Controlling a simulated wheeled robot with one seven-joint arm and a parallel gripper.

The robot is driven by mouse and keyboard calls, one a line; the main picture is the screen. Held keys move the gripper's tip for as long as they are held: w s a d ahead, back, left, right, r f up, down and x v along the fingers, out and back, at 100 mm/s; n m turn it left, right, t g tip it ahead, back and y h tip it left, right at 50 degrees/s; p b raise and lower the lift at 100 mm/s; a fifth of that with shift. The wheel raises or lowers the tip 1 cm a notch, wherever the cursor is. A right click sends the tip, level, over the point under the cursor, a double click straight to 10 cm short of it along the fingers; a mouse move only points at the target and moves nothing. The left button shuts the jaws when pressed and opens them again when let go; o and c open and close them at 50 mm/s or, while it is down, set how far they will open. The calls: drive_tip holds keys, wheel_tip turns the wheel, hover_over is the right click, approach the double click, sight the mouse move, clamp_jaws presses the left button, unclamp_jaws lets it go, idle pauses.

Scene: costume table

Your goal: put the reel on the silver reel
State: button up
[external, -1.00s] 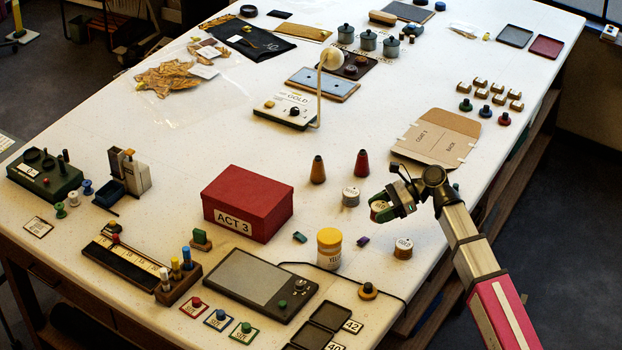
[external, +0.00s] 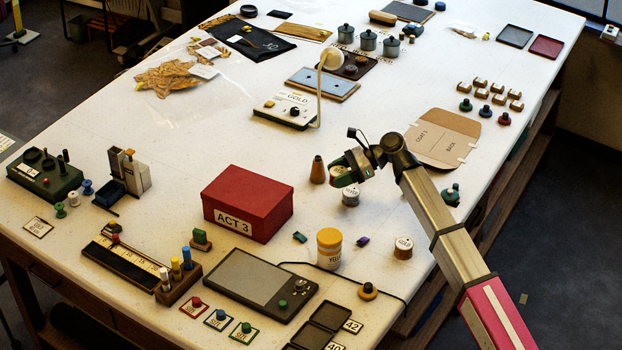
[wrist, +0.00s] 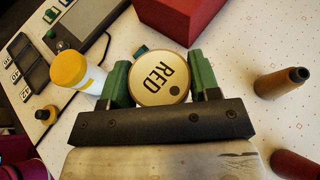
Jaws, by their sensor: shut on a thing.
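My gripper (external: 350,172) is shut on a reel (wrist: 160,78) with a round gold face marked RED. Its green fingers grip the reel from both sides in the wrist view. In the external view the silver reel (external: 350,197) stands upright on the table just below my gripper, its top partly covered. The held reel is over it or slightly left of it; I cannot tell whether they touch. In the wrist view the silver reel is hidden. Another reel (external: 403,248), copper-sided with a pale label, stands apart to the lower right.
A brown cone (external: 318,170) stands close left of my gripper; a red cone (wrist: 297,165) is near too. A red box (external: 248,203) lies further left. A yellow-lidded jar (external: 329,248) stands in front. A teal object (external: 451,195) is right of my arm.

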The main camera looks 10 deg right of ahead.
hover_over(351, 191)
wheel_tip(351, 191, down, 5)
drive_tip(key=shift+s+f, duration=0.1)
drive_tip(key=shift+f, duration=2)
drive_tip(key=shift+f, duration=0.15)
drive_tip(key=o, duration=0.9)
drive_tip(key=shift+o, duration=0.2)
drive_tip(key=shift+d+r, duration=0.25)
drive_tip(key=shift+r, duration=0.05)
drive_tip(key=v, duration=1.1)
drive_tip(key=shift+d, duration=0.2)
drive_tip(key=shift+r, duration=0.1)
